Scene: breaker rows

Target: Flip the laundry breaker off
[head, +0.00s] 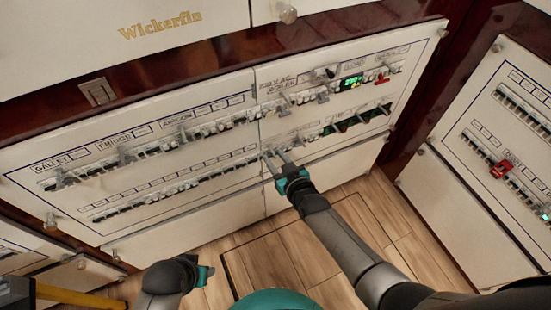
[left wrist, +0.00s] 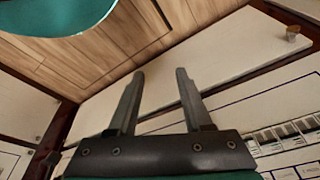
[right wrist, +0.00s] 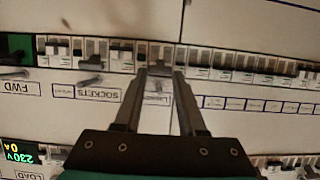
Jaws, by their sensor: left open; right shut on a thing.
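My right gripper (head: 272,157) reaches the lower breaker row of the white panel (head: 190,222), near the seam between its two halves. In the right wrist view my right gripper (right wrist: 163,62) has its fingers around a grey breaker lever (right wrist: 157,70) and is shut on it. The label (right wrist: 157,98) below that lever, between the fingers, starts with "L" but is too blurred to read fully. My left gripper (head: 203,273) is low, over the floor, away from the breakers. In the left wrist view my left gripper (left wrist: 158,75) is open and empty.
A "SOCKETS" breaker lever (right wrist: 90,78) stands beside the gripped one. The upper row has levers labelled GALLEY, FRIDGE and AIRCON. A side panel (head: 480,190) carries a red switch (head: 501,169).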

